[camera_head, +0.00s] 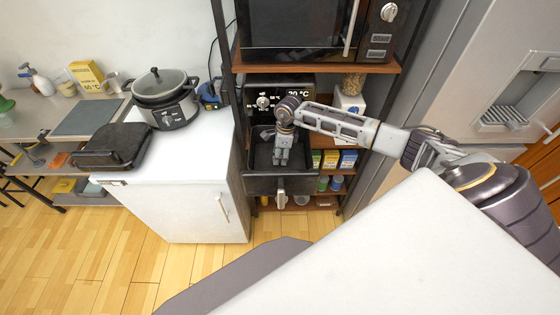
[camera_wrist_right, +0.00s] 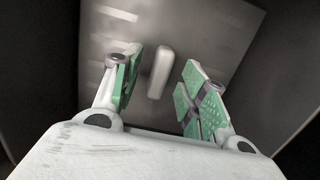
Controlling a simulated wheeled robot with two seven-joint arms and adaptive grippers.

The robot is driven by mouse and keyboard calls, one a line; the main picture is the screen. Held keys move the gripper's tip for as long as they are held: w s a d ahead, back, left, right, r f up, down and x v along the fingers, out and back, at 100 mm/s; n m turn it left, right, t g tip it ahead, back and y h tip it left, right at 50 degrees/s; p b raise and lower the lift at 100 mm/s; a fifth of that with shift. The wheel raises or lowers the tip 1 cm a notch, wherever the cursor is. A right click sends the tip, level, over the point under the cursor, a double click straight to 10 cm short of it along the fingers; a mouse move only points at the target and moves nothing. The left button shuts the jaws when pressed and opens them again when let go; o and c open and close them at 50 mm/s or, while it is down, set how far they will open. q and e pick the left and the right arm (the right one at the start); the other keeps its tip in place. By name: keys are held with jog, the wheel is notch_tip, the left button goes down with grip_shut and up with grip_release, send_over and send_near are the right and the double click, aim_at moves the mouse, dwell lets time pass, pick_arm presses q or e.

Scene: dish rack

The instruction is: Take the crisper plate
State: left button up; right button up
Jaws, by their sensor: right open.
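The crisper plate (camera_wrist_right: 210,35) is a grey metal sheet with slots along its left side, seen in the right wrist view. A pale upright grip (camera_wrist_right: 160,72) stands out from its middle. The plate lies inside the dark pulled-out drawer (camera_head: 280,186) of the black air fryer (camera_head: 290,88); in the head view it is too dark to make out. My right gripper (camera_head: 281,164) points down into the drawer. In the wrist view its green-padded fingers (camera_wrist_right: 162,92) are open, one on each side of the grip and apart from it. My left gripper is not in view.
The drawer walls surround my right gripper closely. A shelf with a microwave (camera_head: 298,28) is above. A white cabinet (camera_head: 190,185) with a multicooker (camera_head: 168,100) and a black grill (camera_head: 112,146) stands to the left. A fridge (camera_head: 500,75) is at right.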

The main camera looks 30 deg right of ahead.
jog(key=shift+f, duration=0.75)
grip_shut()
